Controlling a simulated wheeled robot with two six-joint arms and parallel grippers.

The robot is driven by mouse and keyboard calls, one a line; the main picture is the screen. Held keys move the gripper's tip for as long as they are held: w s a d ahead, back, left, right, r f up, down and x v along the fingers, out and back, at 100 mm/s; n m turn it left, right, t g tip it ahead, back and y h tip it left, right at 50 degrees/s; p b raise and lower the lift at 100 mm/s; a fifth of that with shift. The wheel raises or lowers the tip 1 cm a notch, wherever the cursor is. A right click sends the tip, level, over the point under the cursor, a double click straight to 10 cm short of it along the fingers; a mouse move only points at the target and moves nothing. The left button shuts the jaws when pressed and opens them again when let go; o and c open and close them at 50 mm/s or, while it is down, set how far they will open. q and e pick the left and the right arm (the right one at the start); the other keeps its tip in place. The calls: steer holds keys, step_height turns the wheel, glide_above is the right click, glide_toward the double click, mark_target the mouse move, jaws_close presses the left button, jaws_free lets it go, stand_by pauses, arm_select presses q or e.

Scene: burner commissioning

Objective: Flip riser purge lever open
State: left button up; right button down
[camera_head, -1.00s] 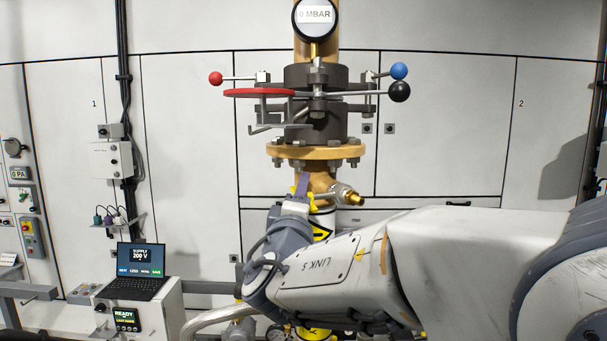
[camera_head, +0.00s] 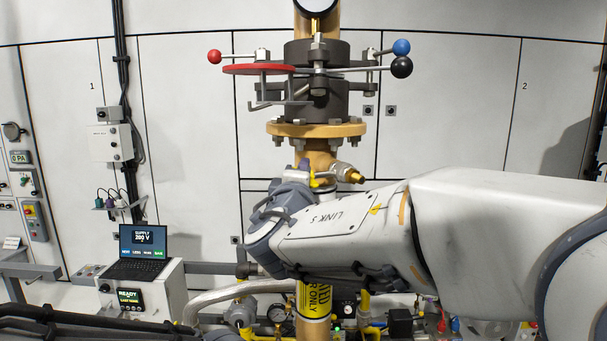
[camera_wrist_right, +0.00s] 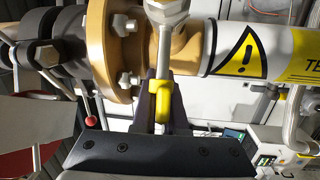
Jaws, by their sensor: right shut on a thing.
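The riser (camera_head: 317,153) is a vertical brass pipe below a dark flanged valve. The purge valve is a small side branch with a brass outlet (camera_head: 350,173) that points right. Its lever has a yellow grip (camera_wrist_right: 161,101), seen close in the right wrist view. My right gripper (camera_wrist_right: 157,88) is shut on this yellow lever, with its dark fingers around the grip. My wrist partly hides the lever there. My left gripper is not in view.
Above are a red handwheel (camera_head: 259,69) and levers with red (camera_head: 214,56), blue (camera_head: 402,46) and black (camera_head: 401,67) knobs. A yellow-and-white warning sleeve (camera_wrist_right: 240,52) wraps the riser beside my gripper. A laptop (camera_head: 143,250) stands at left. Gauges and fittings crowd below my arm.

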steer(key=shift+f+n+g, duration=0.25)
steer(key=shift+n+g, duration=0.35)
steer(key=shift+g, duration=0.2)
steer(key=c, duration=1)
jaws_free()
steer(key=shift+o, duration=0.2)
steer(key=s+a+b, duration=0.1)
steer(key=s+b, duration=0.3)
steer(key=s, duration=0.6)
steer(key=shift+s, duration=0.25)
steer(key=shift+a, duration=0.1)
